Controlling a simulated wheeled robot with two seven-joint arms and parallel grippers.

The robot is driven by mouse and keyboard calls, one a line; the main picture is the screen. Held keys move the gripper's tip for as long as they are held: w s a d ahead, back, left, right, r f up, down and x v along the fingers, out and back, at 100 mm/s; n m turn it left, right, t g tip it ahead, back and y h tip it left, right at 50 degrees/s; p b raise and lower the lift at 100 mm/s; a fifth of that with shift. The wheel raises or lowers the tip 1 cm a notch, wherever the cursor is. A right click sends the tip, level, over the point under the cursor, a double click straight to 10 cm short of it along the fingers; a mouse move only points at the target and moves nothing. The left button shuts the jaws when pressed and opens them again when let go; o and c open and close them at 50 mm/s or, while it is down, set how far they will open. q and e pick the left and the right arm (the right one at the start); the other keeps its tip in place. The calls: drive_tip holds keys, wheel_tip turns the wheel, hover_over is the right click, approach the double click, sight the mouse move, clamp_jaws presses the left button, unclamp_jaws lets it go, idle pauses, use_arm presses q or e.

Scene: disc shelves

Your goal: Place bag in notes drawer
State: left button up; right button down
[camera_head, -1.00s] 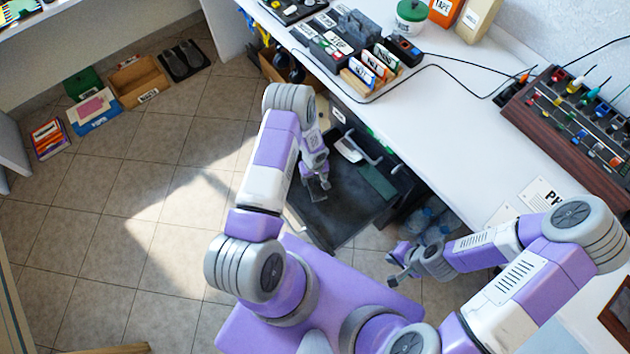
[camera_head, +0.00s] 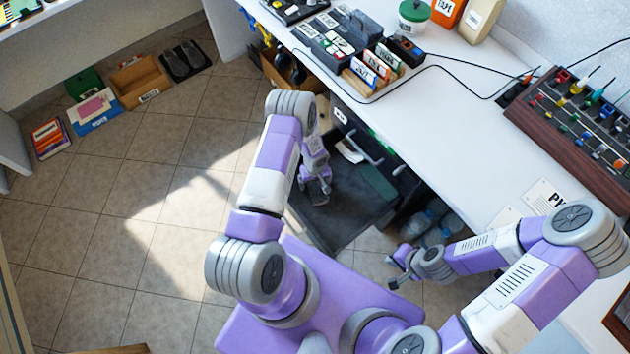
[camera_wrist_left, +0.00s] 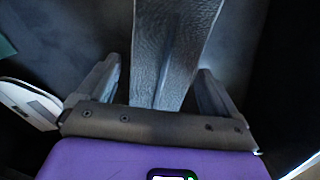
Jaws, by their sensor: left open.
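A dark drawer (camera_head: 352,222) stands open below the desk, with a white item (camera_head: 349,152) and a dark green item (camera_head: 379,184) at its desk side. My left gripper (camera_head: 319,189) is over the drawer. In the left wrist view, the fingers of my left gripper (camera_wrist_left: 160,88) are spread apart. A dark grey, textured piece, seemingly the bag (camera_wrist_left: 175,50), lies between and beyond them. Its lower end is hidden by the gripper. I cannot tell whether it rests on the drawer floor. My right gripper (camera_head: 391,272) is open and empty, right of the drawer.
The white desk (camera_head: 440,130) overhangs the drawer; a label rack (camera_head: 372,72) and a tool holder (camera_head: 572,125) stand on it. Water bottles (camera_head: 425,220) stand under the desk beside the drawer. The tiled floor (camera_head: 130,215) at left is mostly clear.

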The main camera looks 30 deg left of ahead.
use_arm(q)
wheel_tip(320, 180, up, 11)
drive_tip(key=p, duration=0.4)
drive_tip(key=s+d+r+m+h, duration=0.2)
drive_tip(key=s+d+r+m, duration=0.1)
drive_tip(key=s+d, duration=0.5)
drive_tip(key=s+d+r+m+h, duration=0.2)
drive_tip(key=s+d+r+m, duration=0.1)
drive_tip(key=s+d, duration=0.4)
drive_tip(key=shift+s+d+r+t, duration=0.3)
drive_tip(key=shift+s+d, duration=0.1)
drive_tip(key=shift+d, duration=0.1)
